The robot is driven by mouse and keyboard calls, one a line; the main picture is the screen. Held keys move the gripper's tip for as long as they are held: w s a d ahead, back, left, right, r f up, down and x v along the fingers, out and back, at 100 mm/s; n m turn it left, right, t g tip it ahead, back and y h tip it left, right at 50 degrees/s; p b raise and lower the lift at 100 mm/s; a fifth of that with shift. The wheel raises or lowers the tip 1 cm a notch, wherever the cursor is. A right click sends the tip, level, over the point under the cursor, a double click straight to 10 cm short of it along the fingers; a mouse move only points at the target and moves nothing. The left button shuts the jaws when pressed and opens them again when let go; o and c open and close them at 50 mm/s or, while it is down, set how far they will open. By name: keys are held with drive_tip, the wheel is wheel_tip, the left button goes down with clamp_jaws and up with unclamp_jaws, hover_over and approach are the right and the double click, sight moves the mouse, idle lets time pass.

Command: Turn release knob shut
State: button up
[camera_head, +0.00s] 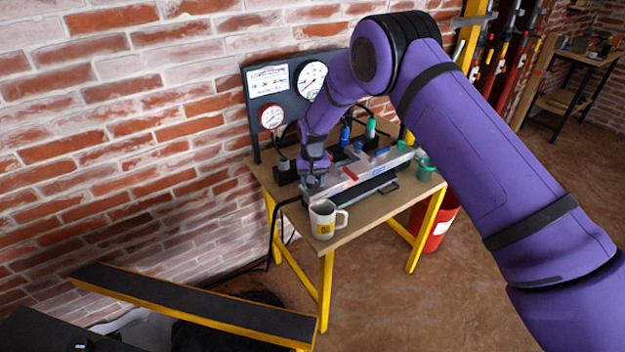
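My gripper (313,183) points down at the left end of a long silver unit (372,174) on a small workbench (345,238). Its fingertips are small and dark here, and I cannot tell whether they are open or shut, or whether they touch anything. I cannot make out the release knob for certain; it may be hidden by my gripper. A red lever or handle (350,172) shows on the unit just right of my gripper. A dark gauge panel with a large white dial (312,80) and a smaller red-rimmed dial (271,116) stands behind, partly covered by my arm.
Blue and green-topped fittings (371,127) stand behind the unit. A green container (426,168) is at the right. A red bin (440,222) stands on the floor. A brick wall is behind.

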drive_tip(key=shift+m, duration=1.9)
drive_tip(key=o, duration=0.9)
drive_tip(key=shift+o, duration=0.2)
drive_tip(key=shift+r, duration=0.1)
wheel_tip(320, 180, up, 11)
drive_tip(key=shift+f, duration=0.2)
drive_tip(key=shift+r, duration=0.1)
